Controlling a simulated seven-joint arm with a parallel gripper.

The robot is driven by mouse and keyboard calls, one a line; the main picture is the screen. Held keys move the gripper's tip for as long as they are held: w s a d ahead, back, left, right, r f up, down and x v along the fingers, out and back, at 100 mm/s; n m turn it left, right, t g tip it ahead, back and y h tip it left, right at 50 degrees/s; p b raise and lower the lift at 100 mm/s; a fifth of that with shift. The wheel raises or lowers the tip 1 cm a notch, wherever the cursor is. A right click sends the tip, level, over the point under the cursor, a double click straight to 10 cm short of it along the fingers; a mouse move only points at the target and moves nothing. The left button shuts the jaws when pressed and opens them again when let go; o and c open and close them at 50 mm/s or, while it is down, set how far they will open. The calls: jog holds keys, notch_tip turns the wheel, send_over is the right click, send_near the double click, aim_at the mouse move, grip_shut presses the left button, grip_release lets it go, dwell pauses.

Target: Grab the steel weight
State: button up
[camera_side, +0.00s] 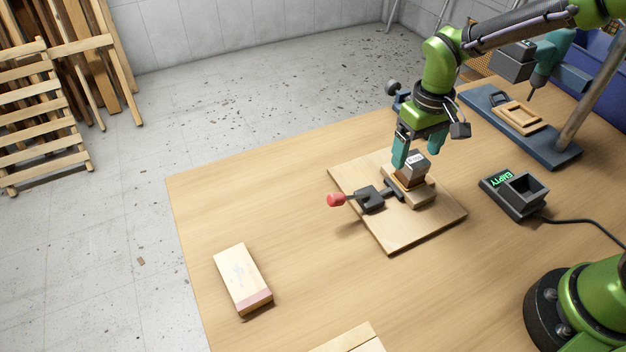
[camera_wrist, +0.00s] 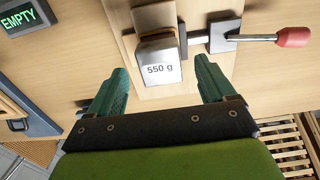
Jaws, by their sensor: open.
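The steel weight (camera_side: 412,167) is a small grey block sitting on a stack of wooden pieces on a board. In the wrist view the steel weight (camera_wrist: 160,62) shows a white face marked "550 g". My gripper (camera_side: 418,158) is open with teal fingers, just behind and above the weight in the side view. In the wrist view my gripper (camera_wrist: 162,74) has one finger to each side of the weight's lower end, with gaps on both sides. The fingers are not closed on it.
A toggle clamp (camera_side: 368,198) with a red handle (camera_side: 336,200) presses beside the weight on the wooden board (camera_side: 397,238). A dark box (camera_side: 517,194) reading "EMPTY" stands right. A wooden block (camera_side: 240,275) lies front left. The table's left part is mostly clear.

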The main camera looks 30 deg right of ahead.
jog(key=shift+f, duration=0.75)
grip_shut()
